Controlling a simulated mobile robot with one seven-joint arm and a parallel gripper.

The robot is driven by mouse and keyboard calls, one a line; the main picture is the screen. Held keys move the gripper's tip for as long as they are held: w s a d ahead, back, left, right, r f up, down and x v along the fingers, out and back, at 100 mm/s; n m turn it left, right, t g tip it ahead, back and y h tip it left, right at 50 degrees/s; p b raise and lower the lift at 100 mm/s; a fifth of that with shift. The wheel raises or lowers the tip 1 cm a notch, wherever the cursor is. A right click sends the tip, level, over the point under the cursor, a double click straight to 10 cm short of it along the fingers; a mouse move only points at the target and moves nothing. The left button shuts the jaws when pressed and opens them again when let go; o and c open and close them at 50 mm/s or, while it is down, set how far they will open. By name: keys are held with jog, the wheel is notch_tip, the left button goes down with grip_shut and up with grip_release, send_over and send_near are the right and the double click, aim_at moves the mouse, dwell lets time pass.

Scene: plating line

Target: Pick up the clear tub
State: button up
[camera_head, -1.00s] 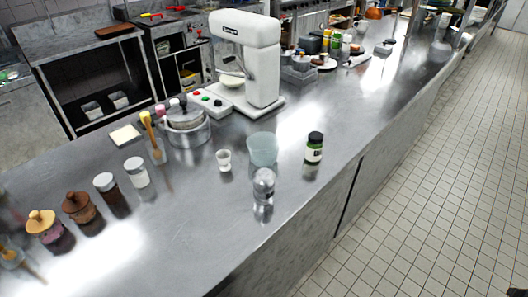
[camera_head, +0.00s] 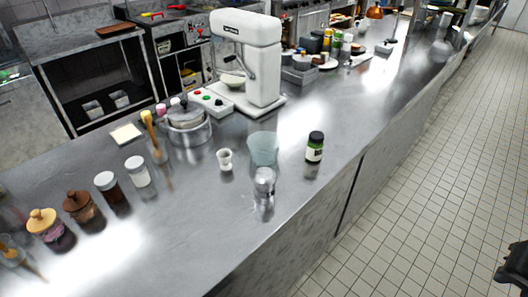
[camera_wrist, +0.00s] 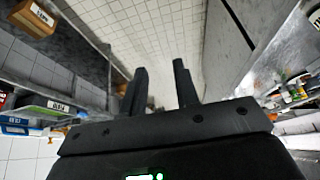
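The clear tub (camera_head: 263,148) is a pale, see-through cup-shaped container standing upright on the steel counter, near its front edge. My gripper (camera_wrist: 160,82) shows in the wrist view with its two dark fingers apart and only floor tiles visible between them. In the head view a dark part of my arm (camera_head: 514,268) shows at the lower right edge, over the floor and well apart from the tub. The tub cannot be made out in the wrist view.
A glass shaker (camera_head: 264,184) stands just in front of the tub, and a small white cup (camera_head: 225,160) stands left of it. A green-labelled jar (camera_head: 314,148) is to the right. A white mixer (camera_head: 250,60) stands behind. The counter front (camera_head: 300,225) is fairly clear.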

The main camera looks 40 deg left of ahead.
jog(key=w+a+r+g+y, duration=0.1)
jog(key=w+a+r, duration=0.3)
jog(key=w+a, duration=0.8)
jog(key=m+g, duration=0.1)
jog(key=g, duration=0.3)
send_over(274, 158)
jog(key=d, duration=0.1)
notch_tip(274, 158, down, 19)
jog(key=shift+a+f, duration=0.25)
jog(key=shift+f, duration=1.1)
jog(key=shift+a+f, duration=0.25)
jog(key=shift+f, duration=1.05)
grip_shut()
